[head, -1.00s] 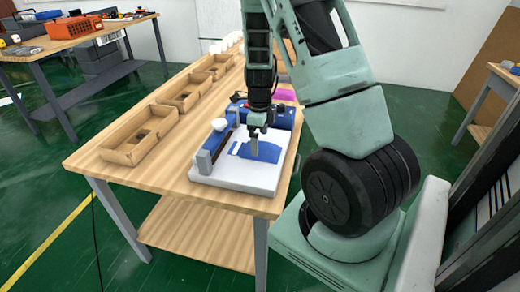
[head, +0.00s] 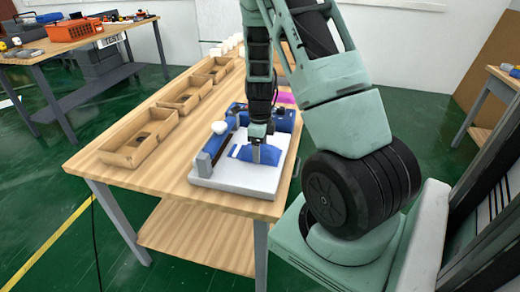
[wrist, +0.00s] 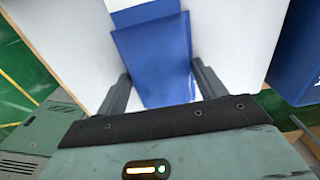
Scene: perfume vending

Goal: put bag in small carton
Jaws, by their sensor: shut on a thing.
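The blue bag (head: 243,153) is a flat blue piece at the white tray of a blue and white machine (head: 240,180) on the near part of the table. My gripper (head: 256,157) is down at the bag from above. In the wrist view the bag (wrist: 152,60) runs between the two fingers, and my gripper (wrist: 158,92) is shut on it. Whether the bag is lifted off the white surface cannot be told. Open brown cartons stand in a row along the table's left side: a near one (head: 110,156), a middle one (head: 163,108) and a far one.
The wooden table (head: 165,185) has bare room between the cartons and the machine. A white round knob (head: 219,128) sticks up at the machine's left. A pink item (head: 286,98) and several white things lie farther back. Another table with an orange crate (head: 69,31) stands far left.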

